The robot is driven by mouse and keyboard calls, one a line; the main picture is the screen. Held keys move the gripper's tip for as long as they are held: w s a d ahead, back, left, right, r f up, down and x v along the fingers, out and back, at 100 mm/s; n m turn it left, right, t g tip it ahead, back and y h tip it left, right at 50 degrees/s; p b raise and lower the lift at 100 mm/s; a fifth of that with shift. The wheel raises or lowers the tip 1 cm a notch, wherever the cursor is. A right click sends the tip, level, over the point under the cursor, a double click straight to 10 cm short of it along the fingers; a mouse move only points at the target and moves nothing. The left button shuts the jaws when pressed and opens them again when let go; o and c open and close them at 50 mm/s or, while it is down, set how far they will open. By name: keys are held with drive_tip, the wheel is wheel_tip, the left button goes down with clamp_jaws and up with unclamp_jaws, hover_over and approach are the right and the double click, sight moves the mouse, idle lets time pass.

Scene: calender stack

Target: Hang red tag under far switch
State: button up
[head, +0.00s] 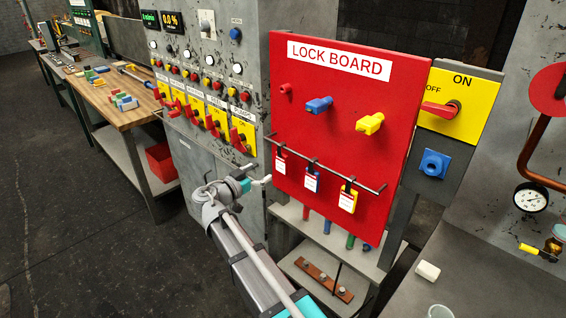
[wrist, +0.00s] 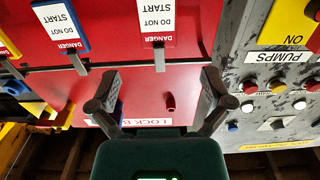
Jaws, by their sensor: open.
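The red tag (head: 280,160) hangs at the left end of the rail (head: 325,165) on the red lock board (head: 335,100). In the wrist view, which is upside down, the red tag (wrist: 155,22) hangs by a dark hook just past my fingertips. My gripper (wrist: 160,80) is open and empty, its fingers spread in front of the board, with the hook between them in the picture. In the head view my gripper (head: 258,182) is small, below and left of the tag. A row of red switches on yellow plates runs along the grey panel; the farthest (head: 164,92) is at the left end.
A blue tag (head: 312,181) and a yellow tag (head: 348,198) hang beside the red one. Red, blue (head: 319,105) and yellow (head: 369,124) parts sit higher on the board. A shelf (head: 340,245) lies below. A wooden bench (head: 115,110) stands at left.

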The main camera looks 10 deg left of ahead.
sight(280, 160)
drive_tip(key=shift+x, duration=2.1)
drive_tip(key=shift+w, duration=0.1)
drive_tip(key=shift+x, duration=2.5)
drive_tip(key=shift+d, duration=0.15)
drive_tip(key=c, duration=1.1)
drive_tip(key=shift+r, duration=0.2)
drive_tip(key=shift+r+p, duration=0.75)
drive_tip(key=shift+p, duration=0.15)
drive_tip(key=v, duration=1.8)
drive_tip(key=shift+f, duration=0.25)
